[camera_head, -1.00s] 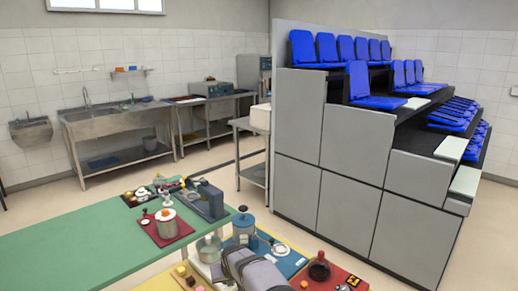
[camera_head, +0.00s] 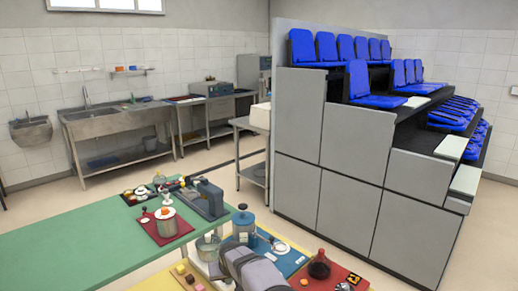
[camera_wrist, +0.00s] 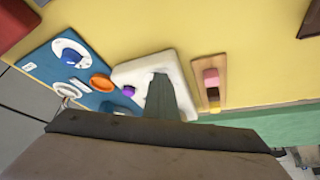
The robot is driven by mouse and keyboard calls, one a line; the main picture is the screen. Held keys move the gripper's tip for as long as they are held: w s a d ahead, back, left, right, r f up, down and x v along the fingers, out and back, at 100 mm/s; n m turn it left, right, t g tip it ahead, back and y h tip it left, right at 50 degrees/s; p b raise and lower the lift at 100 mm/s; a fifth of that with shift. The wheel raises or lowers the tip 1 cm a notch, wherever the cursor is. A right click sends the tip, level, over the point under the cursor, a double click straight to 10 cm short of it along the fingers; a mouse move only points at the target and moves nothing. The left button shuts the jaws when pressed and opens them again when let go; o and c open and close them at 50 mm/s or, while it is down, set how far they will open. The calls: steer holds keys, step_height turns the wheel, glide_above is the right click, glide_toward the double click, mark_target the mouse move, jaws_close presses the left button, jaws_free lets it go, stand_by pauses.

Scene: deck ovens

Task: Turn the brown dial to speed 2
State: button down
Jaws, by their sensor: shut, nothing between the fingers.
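My gripper (camera_wrist: 160,80) shows in the wrist view as a grey-green tapered shape, shut and empty. It lies across a white base (camera_wrist: 128,76) and hides part of it. A small purple knob-like piece (camera_wrist: 128,91) is at the left side of that base. An orange-brown round piece (camera_wrist: 101,82) sits to its left over the blue mat (camera_wrist: 40,72). I cannot tell for sure whether this is the brown dial, and no speed marks are readable. In the head view my arm covers part of this area, and the fingertips cannot be made out.
A wooden board (camera_wrist: 223,70) with pink and yellow blocks lies right of the white base. A white dish (camera_wrist: 69,52) is on the blue mat. In the head view, a metal pot (camera_head: 208,247) stands left of my arm, with a dark flask (camera_head: 319,265) on the right.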

steer(key=shift+s+a+b, duration=0.1)
steer(key=shift+a+b, duration=0.3)
steer(key=shift+a, duration=0.1)
steer(key=shift+s, duration=0.15)
steer(key=shift+s+d, duration=0.1)
steer(key=shift+s, duration=0.15)
steer(key=shift+r+p, duration=1.6)
steer(key=shift+r, duration=1.4)
